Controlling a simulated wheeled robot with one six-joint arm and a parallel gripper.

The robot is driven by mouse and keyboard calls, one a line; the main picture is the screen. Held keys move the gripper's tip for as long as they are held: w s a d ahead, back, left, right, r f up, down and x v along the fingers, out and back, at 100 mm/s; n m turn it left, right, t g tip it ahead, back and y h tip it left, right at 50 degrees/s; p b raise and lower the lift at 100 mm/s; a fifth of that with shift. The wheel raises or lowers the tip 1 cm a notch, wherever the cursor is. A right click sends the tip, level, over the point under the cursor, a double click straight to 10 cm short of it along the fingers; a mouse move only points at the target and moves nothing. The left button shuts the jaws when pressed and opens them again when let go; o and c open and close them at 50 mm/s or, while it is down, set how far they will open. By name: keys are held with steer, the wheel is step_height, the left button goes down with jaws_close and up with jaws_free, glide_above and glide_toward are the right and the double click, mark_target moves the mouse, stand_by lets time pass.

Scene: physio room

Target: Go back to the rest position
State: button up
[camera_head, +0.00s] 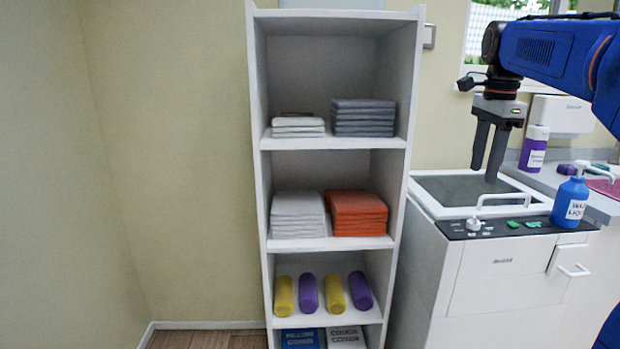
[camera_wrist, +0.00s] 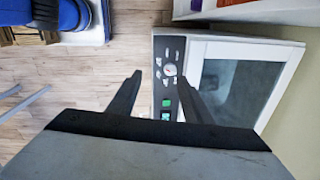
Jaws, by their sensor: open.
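My gripper (camera_head: 487,172) hangs from my blue arm at the upper right of the head view, pointing down above the white machine (camera_head: 470,290). Its two dark fingers are apart with nothing between them. In the wrist view my gripper (camera_wrist: 158,98) also shows open and empty. The machine's control panel (camera_wrist: 168,75), with a round knob and green buttons, lies beyond the fingers there.
A white shelf unit (camera_head: 257,200) holds folded grey towels (camera_head: 363,117), orange towels (camera_head: 357,212) and yellow and purple rolls (camera_head: 308,292). A blue pump bottle (camera_head: 569,203) stands on the machine's right edge. A purple-labelled bottle (camera_head: 534,150) stands behind. Left floor is clear.

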steer(key=s+a+f+n+t, duration=0.1)
steer(key=s+a+f+n, duration=0.3)
steer(key=s+f+n, duration=0.2)
steer(key=s+a+f+n+t, duration=0.1)
steer(key=s+a+f+n, duration=0.3)
steer(key=s+f, duration=0.7)
steer(key=s+a+f+n+t, duration=0.2)
steer(key=s+a+f+n, duration=0.2)
steer(key=s+f+n, duration=0.5)
steer(key=shift+s+f, duration=0.15)
steer(key=shift+f, duration=0.8)
steer(key=shift+a, duration=0.1)
